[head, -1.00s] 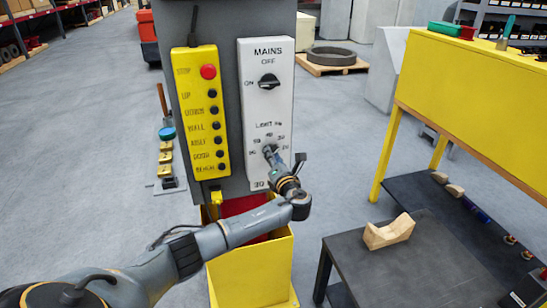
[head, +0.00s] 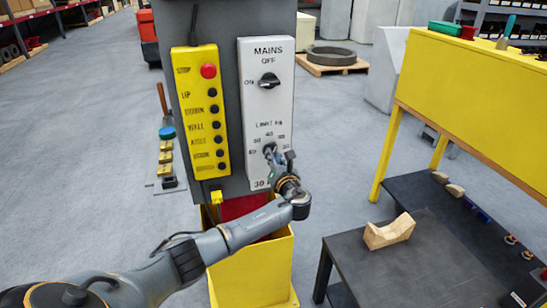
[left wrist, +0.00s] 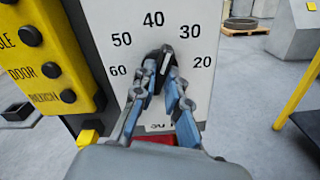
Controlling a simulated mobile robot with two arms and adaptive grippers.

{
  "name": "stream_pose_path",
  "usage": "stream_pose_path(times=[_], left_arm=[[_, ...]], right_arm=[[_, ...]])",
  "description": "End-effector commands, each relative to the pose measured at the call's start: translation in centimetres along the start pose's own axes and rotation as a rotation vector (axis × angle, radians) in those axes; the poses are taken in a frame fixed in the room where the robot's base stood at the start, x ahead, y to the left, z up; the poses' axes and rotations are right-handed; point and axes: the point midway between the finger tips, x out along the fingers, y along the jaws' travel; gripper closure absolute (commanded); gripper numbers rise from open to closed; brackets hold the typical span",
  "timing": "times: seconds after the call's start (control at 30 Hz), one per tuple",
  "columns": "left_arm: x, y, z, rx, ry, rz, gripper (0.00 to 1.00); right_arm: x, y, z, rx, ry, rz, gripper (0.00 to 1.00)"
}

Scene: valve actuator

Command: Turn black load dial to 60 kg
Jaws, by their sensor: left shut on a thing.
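The black load dial (left wrist: 165,56) sits on the white panel (head: 264,105), below the MAINS switch (head: 269,81). In the left wrist view, 60, 50, 40, 30 and 20 are printed in an arc around it, with 60 at lower left and 40 at the top. The dial's grip bar stands near upright, its pale line leaning a little right of 40. My left gripper (left wrist: 164,74) is shut on the dial, one finger on each side, hiding its lower part. It also shows in the head view (head: 271,153). My right gripper is out of view.
A yellow button box (head: 200,112) hangs left of the panel. A yellow bin (head: 250,270) stands below. At the right are a dark table (head: 400,270) with a wooden block (head: 389,232) and a yellow bench (head: 470,90).

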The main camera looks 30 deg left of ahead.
Motion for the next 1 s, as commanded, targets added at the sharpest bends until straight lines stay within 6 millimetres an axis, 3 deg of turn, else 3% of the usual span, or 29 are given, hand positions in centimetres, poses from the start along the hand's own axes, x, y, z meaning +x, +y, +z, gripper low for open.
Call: stream_pose_path(times=[0.57,1.0], left_arm=[[-0.1,-0.1,-0.4,-0.549,0.002,-0.001,1.00],[-0.1,-0.1,-0.6,-0.968,0.002,-0.001,1.00]], right_arm=[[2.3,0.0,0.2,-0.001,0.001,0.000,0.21],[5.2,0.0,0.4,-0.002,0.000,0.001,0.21]])
